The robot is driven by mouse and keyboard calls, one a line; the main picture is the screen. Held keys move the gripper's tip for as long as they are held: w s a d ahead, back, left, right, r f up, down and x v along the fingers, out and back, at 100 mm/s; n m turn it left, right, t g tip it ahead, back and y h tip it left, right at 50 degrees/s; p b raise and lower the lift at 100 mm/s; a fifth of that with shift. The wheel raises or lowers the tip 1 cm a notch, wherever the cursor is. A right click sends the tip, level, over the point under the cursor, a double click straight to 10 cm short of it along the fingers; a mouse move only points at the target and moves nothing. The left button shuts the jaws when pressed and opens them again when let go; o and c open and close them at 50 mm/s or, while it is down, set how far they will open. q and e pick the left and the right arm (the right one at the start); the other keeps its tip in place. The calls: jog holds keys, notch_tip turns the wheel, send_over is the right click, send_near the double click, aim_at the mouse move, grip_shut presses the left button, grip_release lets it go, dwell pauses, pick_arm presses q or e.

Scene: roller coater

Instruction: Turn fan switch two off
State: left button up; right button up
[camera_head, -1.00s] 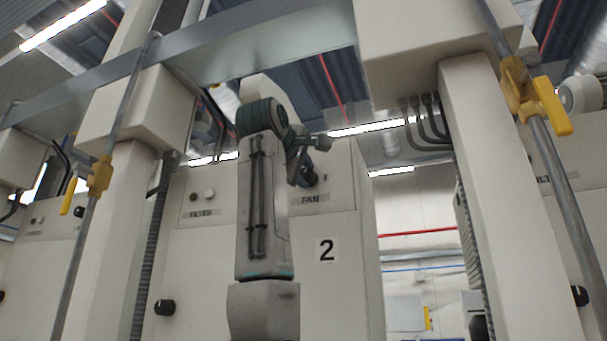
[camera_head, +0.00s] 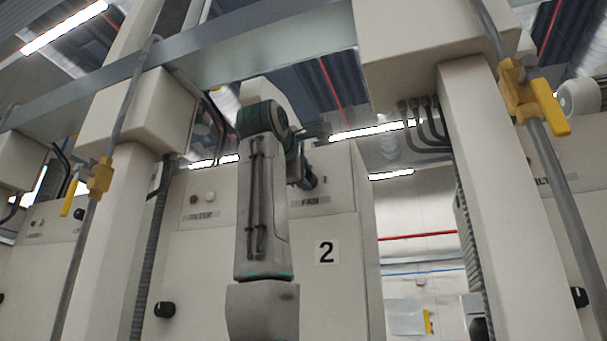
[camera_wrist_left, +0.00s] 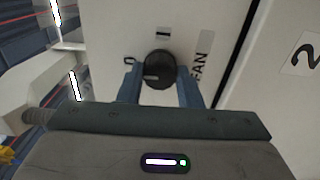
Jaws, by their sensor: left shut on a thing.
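The fan switch is a round black knob (camera_wrist_left: 158,70) on a cream panel, beside the "FAN" label (camera_wrist_left: 200,66). A pale mark sits on the knob's left part, on the side of the "0" (camera_wrist_left: 129,61). My left gripper (camera_wrist_left: 160,84) has one finger on each side of the knob and is shut on it. In the head view my left gripper (camera_head: 308,181) is at the panel just above the "FAN" label (camera_head: 316,202), and the knob is largely hidden. The panel carries a "2" sign (camera_head: 326,252). My right gripper is not in view.
A small light and button (camera_head: 210,196) are on the panel left of my arm. Another black knob (camera_head: 164,309) is lower left. Pale posts and pipes with yellow valves (camera_head: 533,99) stand on both sides. An open gap lies right of the panel.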

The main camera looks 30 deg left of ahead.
pick_arm(q)
jog(key=o, duration=1)
jog(key=b+v, duration=0.5)
jog(key=v, duration=0.5)
jog(key=shift+s+d, duration=0.15)
jog(key=shift+s, duration=0.2)
jog(key=shift+f, duration=0.1)
